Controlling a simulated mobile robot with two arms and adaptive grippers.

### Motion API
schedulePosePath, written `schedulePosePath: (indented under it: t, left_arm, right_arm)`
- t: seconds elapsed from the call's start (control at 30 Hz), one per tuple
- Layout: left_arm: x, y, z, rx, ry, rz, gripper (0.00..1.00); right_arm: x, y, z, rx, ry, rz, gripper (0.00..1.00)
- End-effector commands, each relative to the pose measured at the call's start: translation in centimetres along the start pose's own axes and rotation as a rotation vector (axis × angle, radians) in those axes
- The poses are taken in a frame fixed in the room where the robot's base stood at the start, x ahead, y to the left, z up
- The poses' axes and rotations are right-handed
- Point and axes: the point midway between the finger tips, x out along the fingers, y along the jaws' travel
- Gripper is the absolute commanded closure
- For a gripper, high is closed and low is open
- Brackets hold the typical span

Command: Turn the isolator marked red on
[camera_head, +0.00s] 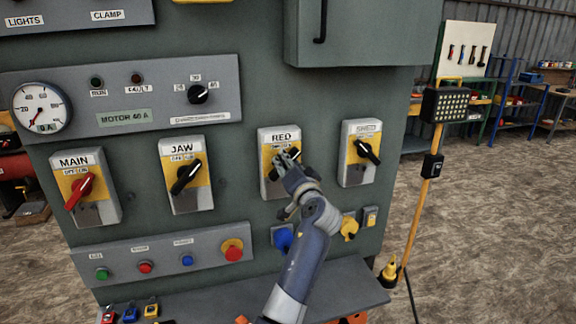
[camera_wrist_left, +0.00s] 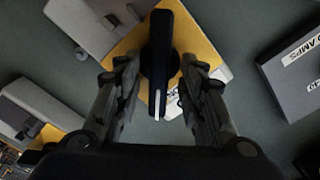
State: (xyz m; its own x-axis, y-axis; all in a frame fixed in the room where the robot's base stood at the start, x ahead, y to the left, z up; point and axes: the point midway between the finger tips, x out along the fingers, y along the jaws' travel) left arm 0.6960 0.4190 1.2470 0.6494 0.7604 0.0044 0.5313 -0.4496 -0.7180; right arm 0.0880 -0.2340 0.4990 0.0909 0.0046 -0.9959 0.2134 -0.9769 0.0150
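The isolator marked RED (camera_head: 280,137) is a pale box with a yellow plate on the green panel, third in a row of isolators. Its black handle (camera_head: 272,175) is tilted and partly covered by my left gripper (camera_head: 287,160). In the left wrist view the black handle (camera_wrist_left: 165,60), with a white mark at its tip, lies between the two fingers of my left gripper (camera_wrist_left: 163,85). The fingers are apart, one on each side of the handle, with a visible gap on its left. My right gripper is not in view.
The MAIN isolator (camera_head: 84,187) with a red handle and the JAW isolator (camera_head: 187,174) are to the left. Another isolator (camera_head: 360,153) is close on the right. A button strip (camera_head: 165,257) and a ledge are below. A yellow lamp stand (camera_head: 425,200) stands right of the panel.

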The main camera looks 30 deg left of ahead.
Motion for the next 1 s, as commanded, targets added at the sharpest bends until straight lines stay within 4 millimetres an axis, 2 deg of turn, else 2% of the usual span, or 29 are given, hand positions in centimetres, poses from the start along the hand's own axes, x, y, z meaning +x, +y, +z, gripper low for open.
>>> schedulePosePath:
  t: [0.17, 0.4, 0.6, 1.0]
  left_arm:
    - [-1.0, 0.2, 0.1, -0.001, 0.000, 0.004, 0.63]
    - [-5.0, 0.2, 0.1, -0.001, -0.001, 0.003, 0.63]
    - [-7.1, 0.1, 0.0, 0.001, 0.000, 0.001, 0.63]
    - [-7.4, 0.1, 0.0, 0.000, 0.000, 0.000, 0.63]
  right_arm:
    - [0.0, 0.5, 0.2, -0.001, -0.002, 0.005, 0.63]
    - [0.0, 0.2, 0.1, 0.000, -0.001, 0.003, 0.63]
    - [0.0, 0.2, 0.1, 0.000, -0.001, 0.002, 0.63]
    - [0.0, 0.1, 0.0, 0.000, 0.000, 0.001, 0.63]
